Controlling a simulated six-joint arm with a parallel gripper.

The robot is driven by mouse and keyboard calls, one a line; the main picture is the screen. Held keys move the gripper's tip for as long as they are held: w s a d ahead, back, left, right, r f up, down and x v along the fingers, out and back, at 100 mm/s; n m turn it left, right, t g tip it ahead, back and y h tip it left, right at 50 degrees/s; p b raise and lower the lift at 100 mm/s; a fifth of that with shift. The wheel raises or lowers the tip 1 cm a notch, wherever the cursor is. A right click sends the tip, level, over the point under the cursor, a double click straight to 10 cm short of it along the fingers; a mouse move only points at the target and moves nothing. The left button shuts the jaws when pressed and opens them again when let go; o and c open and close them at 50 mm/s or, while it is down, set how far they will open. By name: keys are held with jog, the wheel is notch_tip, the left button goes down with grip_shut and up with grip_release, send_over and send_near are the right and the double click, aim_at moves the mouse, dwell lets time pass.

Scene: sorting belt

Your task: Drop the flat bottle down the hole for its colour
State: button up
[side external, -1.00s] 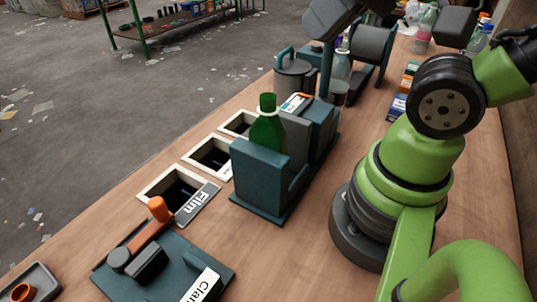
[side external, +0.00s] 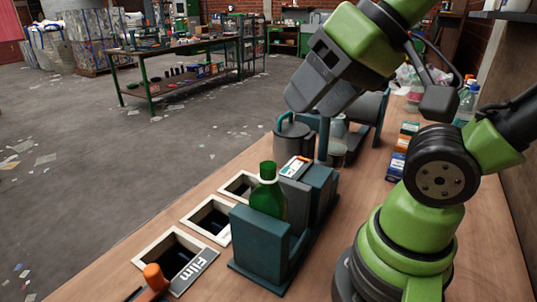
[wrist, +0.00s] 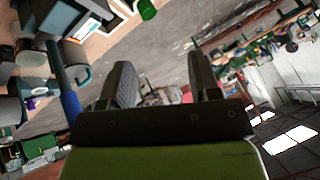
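A green bottle (side external: 267,190) stands upright in a teal press-like holder (side external: 258,248). Its lower part is hidden by the front wall, so I cannot tell how flat it is. Three white-framed holes lie in the bench to its left: a near hole (side external: 172,258) with a "Film" label, a middle hole (side external: 208,218) and a far hole (side external: 240,187). No colour marks on them are readable. My gripper (side external: 300,100) is above and behind the bottle, apart from it. In the wrist view my gripper (wrist: 160,68) has its fingers spread with nothing between them.
A grey lidded pot (side external: 293,142) and clear containers stand behind the holder. Small boxes (side external: 402,148) lie at the bench's right. An orange-handled tool (side external: 153,278) is at the near left. A green-legged table (side external: 175,85) stands beyond open floor.

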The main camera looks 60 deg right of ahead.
jog(key=g, duration=0.1)
jog(key=n+g+h, duration=0.1)
jog(key=g+h, duration=0.1)
jog(key=g, duration=0.4)
send_over(268, 165)
notch_tip(268, 165, down, 2)
jog(key=shift+f, duration=0.2)
notch_tip(268, 165, down, 10)
jog(key=shift+c, duration=0.4)
